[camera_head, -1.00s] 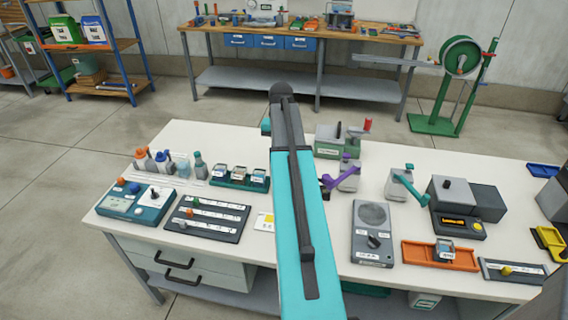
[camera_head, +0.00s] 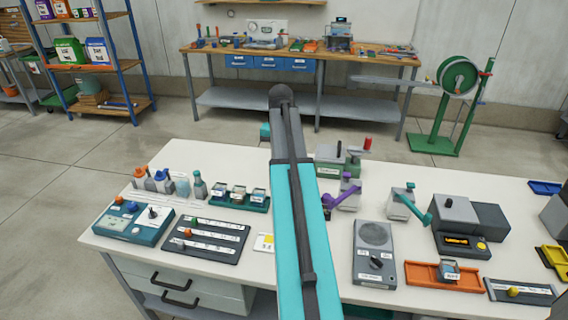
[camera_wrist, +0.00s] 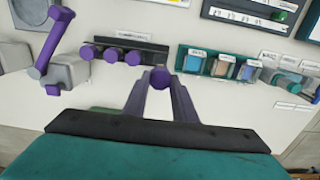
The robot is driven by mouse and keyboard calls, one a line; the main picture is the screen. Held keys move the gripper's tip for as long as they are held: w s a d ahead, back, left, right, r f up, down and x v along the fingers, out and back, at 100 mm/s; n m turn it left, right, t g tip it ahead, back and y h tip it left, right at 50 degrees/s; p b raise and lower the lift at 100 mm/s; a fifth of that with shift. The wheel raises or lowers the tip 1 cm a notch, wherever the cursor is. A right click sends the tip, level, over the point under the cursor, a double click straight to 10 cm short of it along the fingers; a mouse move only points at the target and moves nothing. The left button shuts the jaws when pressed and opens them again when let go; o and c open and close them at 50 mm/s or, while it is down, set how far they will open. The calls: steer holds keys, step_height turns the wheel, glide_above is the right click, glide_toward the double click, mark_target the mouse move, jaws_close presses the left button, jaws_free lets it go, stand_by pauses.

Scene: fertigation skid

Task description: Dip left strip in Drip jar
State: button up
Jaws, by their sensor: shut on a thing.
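My gripper (camera_wrist: 160,95) shows in the wrist view, shut on a purple-topped strip (camera_wrist: 159,78). Just beyond it is a dark rack (camera_wrist: 121,42) with three more purple tops (camera_wrist: 110,54) in a row. A teal jar holder (camera_wrist: 211,51) stands right of the rack in the wrist view, with three labelled jars (camera_wrist: 221,67); the labels are too small to read. The same jar holder (camera_head: 262,206) shows in the head view, left of my arm. Whether the held strip is clear of the rack I cannot tell.
A grey device with a purple lever (camera_head: 349,198) stands right of my arm. A slider panel (camera_head: 202,243) and a teal meter (camera_head: 125,228) lie in front. The white bench (camera_head: 300,170) has bare strips between things.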

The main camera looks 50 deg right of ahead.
steer(key=shift+w+a, duration=0.15)
steer(key=shift+a, duration=0.05)
steer(key=w+a+f+n, duration=0.1)
steer(key=w+a+n, duration=0.35)
steer(key=a, duration=0.55)
steer(key=w+a+n, duration=0.4)
steer(key=w+a, duration=0.1)
steer(key=a, duration=0.5)
steer(key=w+a+f+n, duration=0.1)
steer(key=a+n, duration=0.8)
steer(key=a, duration=1.5)
steer(key=shift+w+a, duration=0.35)
steer(key=shift+w, duration=0.4)
steer(key=shift+s+f, duration=0.1)
steer(key=shift+f, duration=0.05)
